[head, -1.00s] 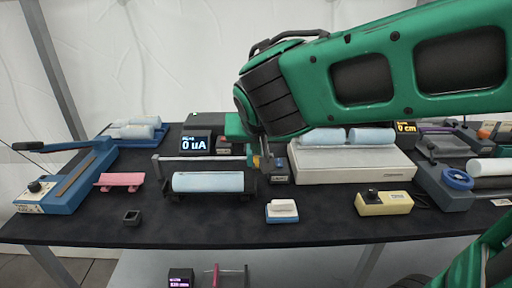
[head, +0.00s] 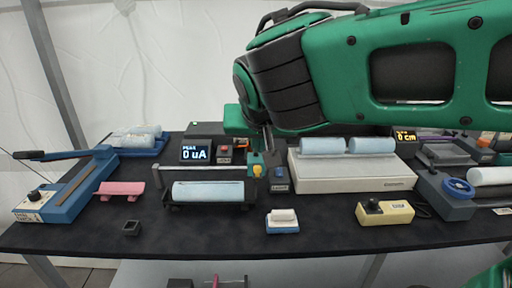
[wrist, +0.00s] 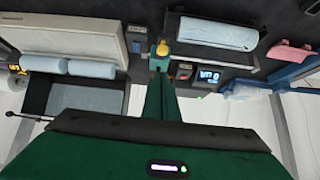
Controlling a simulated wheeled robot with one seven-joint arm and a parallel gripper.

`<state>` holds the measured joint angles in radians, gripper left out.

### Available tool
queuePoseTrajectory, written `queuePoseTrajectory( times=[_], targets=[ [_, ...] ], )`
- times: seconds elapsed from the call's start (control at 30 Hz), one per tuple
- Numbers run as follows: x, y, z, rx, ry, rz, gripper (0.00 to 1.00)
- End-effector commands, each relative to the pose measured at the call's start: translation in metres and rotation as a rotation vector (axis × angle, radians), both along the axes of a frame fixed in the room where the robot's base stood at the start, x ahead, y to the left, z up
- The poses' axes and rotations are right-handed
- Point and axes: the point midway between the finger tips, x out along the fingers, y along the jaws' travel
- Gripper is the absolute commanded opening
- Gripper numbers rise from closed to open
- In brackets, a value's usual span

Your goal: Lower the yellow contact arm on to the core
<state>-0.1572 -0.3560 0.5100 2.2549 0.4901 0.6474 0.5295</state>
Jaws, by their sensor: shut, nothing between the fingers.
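The core appears to be the pale blue cylinder (head: 208,190) lying in a black cradle, and it also shows in the wrist view (wrist: 215,34). A grey bar runs level above and behind it. My gripper (head: 267,146) is shut and empty, just above and behind the yellow part in the head view. I cannot tell whether it touches it. The bar looks raised off the core.
A display reading 0 uA (head: 195,153) stands behind the core. A white box (head: 352,172) with blue rolls is to the right. A small white-and-blue block (head: 282,220) and a cream box (head: 385,212) lie in front. Bare dark table (head: 190,234) lies in front of the core.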

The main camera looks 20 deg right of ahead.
Motion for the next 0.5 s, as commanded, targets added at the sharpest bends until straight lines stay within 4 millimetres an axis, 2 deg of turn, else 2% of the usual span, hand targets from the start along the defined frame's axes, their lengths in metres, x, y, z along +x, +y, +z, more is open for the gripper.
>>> queuePoseTrajectory(
  times=[0.2,0.5],
  targets=[
    [-0.036,0.009,0.012,0.001,-0.003,0.003,0.00],
    [-0.055,0.013,0.016,0.001,0.001,-0.001,0.00]
  ],
)
